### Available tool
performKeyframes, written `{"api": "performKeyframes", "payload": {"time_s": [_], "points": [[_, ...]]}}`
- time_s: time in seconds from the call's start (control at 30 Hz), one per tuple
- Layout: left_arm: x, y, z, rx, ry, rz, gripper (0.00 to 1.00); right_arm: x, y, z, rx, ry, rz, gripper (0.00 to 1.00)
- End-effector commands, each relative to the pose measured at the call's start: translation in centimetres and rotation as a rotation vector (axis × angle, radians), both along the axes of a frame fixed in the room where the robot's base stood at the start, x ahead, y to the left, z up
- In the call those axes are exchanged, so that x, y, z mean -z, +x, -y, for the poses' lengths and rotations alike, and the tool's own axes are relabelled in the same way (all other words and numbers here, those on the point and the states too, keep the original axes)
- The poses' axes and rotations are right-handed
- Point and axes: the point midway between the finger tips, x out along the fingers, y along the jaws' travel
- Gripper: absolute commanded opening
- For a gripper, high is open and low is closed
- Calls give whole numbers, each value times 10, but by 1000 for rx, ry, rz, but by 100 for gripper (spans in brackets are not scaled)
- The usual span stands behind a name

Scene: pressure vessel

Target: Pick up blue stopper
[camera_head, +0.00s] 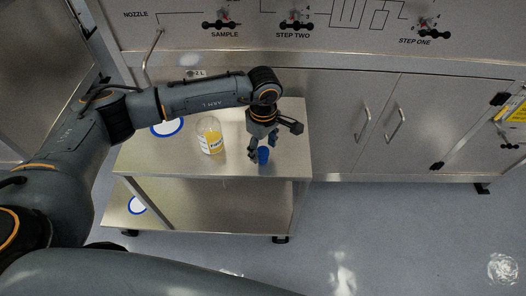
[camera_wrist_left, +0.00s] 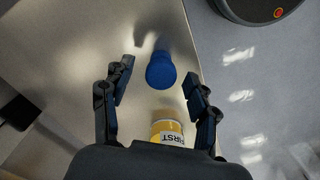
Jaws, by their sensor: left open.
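The blue stopper (camera_head: 263,155) stands on the steel cart top near its front right part. In the left wrist view the blue stopper (camera_wrist_left: 161,70) lies ahead of and between the two fingers, with a gap on each side. My left gripper (camera_head: 262,145) is open and points down at the stopper in the head view. Its two fingers (camera_wrist_left: 158,88) are spread and hold nothing in the left wrist view. My right gripper is not in view.
A flask of yellow liquid (camera_head: 210,136) stands on the steel cart (camera_head: 290,165), left of the gripper; a yellow labelled container (camera_wrist_left: 168,131) shows in the wrist view. Cabinets with handles (camera_head: 395,124) stand behind. Floor is clear at right.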

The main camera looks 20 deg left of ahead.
Motion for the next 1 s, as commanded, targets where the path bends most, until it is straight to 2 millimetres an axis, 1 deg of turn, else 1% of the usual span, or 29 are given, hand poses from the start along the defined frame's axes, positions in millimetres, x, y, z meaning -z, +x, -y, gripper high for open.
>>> {"api": "performKeyframes", "payload": {"time_s": [0.03, 0.1, 0.2, 0.43, 0.47, 0.5, 0.57, 0.6, 0.67, 0.7, 0.73, 1.0], "points": [[5, -3, -2, -1, 1, -5, 59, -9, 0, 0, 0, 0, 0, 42], [16, -2, -1, -1, 0, -3, 59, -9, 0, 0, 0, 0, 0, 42], [24, -1, -1, -1, -1, -1, 59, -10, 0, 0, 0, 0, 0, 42], [27, -1, -1, 0, -1, 0, 59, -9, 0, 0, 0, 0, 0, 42], [27, -1, -1, 0, -1, 0, 57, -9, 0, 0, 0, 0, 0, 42], [27, -1, -1, 0, -1, 0, 49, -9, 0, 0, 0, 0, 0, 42], [27, -1, -1, 0, -1, 0, 37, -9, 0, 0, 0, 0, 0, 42], [27, -1, -1, 0, -1, 0, 29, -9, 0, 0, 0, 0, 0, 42], [26, -1, -1, 0, -1, 0, 16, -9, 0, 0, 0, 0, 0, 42], [26, -1, -1, 0, -1, 0, 8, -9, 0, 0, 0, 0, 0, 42], [26, -1, -1, 0, -1, 0, 4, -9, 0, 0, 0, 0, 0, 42], [26, -1, -1, 0, -1, 0, 4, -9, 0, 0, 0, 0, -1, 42]]}}
